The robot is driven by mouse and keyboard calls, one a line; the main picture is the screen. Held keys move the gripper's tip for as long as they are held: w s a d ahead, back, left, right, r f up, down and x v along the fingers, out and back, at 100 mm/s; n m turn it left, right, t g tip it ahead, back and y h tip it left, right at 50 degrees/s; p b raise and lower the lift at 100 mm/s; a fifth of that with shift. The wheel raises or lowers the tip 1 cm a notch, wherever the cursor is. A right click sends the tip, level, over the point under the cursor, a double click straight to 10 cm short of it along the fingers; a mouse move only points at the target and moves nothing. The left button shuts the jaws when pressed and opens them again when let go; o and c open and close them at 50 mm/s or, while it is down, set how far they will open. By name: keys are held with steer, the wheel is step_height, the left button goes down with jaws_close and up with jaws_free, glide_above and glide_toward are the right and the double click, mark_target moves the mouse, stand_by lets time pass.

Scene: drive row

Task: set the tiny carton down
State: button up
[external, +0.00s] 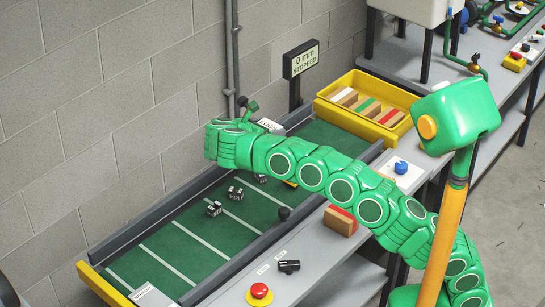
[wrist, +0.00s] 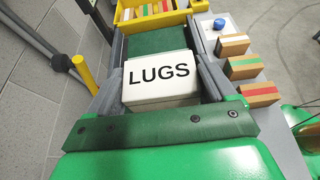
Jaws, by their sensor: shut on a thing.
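The tiny carton (wrist: 158,92) is white and reads LUGS in the wrist view. It sits between the two grey fingers of my gripper (wrist: 157,68), which is shut on it. In the external view only a white strip of the carton (external: 270,125) shows past my green wrist, over the far part of the green belt (external: 190,243). My arm hides its underside, so I cannot tell whether it touches the belt.
Black cubes (external: 215,208) lie on the near belt. A yellow tray (external: 398,97) of striped blocks stands at the belt's far end. More striped blocks (wrist: 245,67) line the right ledge. A sign (external: 301,60) reads 0 mm STOPPED.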

mark_target(267, 204)
step_height(267, 204, down, 27)
steer(key=shift+r, duration=0.2)
stand_by(0.8)
steer(key=shift+f, duration=0.1)
steer(key=o, duration=1)
steer(key=v, duration=1.2)
steer(key=shift+d, duration=0.1)
steer(key=shift+w, duration=0.1)
